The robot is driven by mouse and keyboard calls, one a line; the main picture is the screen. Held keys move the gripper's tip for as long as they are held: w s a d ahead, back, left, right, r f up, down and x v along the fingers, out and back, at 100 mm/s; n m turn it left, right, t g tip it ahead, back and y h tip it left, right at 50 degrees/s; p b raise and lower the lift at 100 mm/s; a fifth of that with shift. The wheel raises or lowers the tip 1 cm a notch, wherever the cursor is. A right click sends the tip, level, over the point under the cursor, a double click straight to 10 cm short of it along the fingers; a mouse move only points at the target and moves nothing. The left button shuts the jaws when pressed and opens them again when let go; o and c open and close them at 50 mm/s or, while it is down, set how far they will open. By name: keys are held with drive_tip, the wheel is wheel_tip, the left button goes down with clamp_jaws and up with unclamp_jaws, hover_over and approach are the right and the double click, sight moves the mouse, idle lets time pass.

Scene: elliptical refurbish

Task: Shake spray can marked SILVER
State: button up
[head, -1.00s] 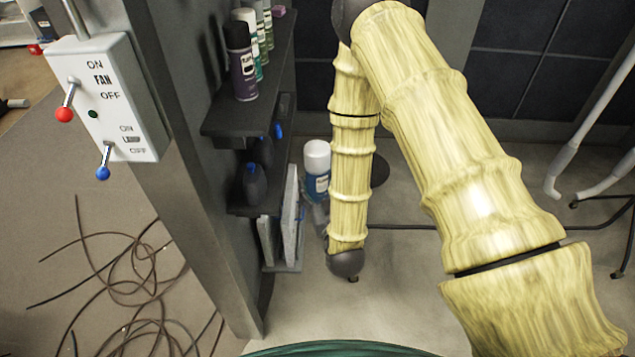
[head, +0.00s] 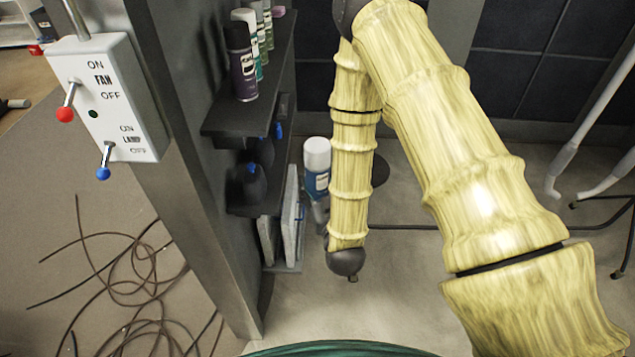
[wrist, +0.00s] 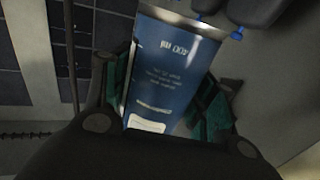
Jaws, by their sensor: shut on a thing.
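A spray can with a white cap and a blue label (head: 317,182) is held off the floor beside the shelf unit, near the end of my arm. In the wrist view the blue can (wrist: 170,65) fills the space between the dark green finger pads of my gripper (wrist: 163,98). My gripper is shut on it. The small print shows upside down there, and I cannot read a SILVER marking. In the head view my gripper (head: 321,212) is partly hidden behind my forearm, and the can looks nearly upright.
A dark shelf unit (head: 222,122) stands close left of the held can. Several spray cans, including a dark purple one (head: 242,65), stand on its top shelf. Dark blue-capped bottles (head: 252,182) sit lower. A FAN and LAMP switch box (head: 108,100) is at left.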

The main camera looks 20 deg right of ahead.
sight(317, 168)
drive_tip(key=shift+f, duration=0.4)
wheel_tip(317, 168, up, 7)
drive_tip(key=shift+r, duration=0.1)
wheel_tip(317, 168, down, 7)
drive_tip(key=shift+f, duration=0.1)
